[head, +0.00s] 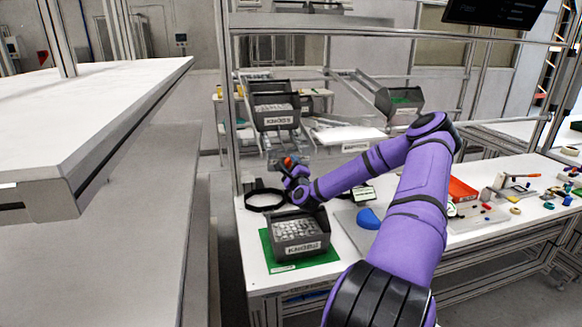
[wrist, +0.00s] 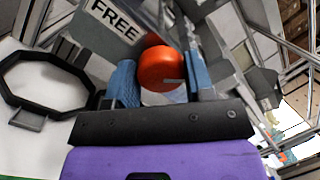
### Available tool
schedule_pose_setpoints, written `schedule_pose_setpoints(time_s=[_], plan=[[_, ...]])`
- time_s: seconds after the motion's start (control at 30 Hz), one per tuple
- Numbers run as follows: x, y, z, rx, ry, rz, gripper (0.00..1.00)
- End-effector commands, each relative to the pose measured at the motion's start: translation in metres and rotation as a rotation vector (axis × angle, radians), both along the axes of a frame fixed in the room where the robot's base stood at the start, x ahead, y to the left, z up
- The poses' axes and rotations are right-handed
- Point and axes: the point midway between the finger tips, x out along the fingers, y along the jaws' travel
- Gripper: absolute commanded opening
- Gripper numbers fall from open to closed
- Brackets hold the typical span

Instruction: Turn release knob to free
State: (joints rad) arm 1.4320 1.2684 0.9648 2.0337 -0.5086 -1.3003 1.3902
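My gripper (wrist: 160,80) has blue finger pads, one on each side of the knob. Both pads appear to touch it, with no clear gap. A label reading FREE (wrist: 116,18) is on the grey surface to the upper left of the knob. The knob's base is partly hidden by the fingers.
A black ring frame (head: 264,200) lies left of my gripper on the white table. A dark labelled bin (head: 299,235) stands on a green mat (head: 285,269) in front. A blue shell (head: 368,218) and small coloured parts lie to the right.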

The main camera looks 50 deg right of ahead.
Motion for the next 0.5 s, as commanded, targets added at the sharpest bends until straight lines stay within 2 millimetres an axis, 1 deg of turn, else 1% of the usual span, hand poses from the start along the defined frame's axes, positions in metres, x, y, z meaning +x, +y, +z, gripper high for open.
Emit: schedule_pose_setpoints(time_s=[0.03,0.07,0.5], plan=[[-0.0001,0.0000,-0.0001,0.000,0.000,0.000,0.28],[-0.0001,0.0000,-0.0001,0.000,0.000,0.000,0.25],[-0.0003,0.0000,-0.0008,-0.040,0.025,-0.009,0.25]])
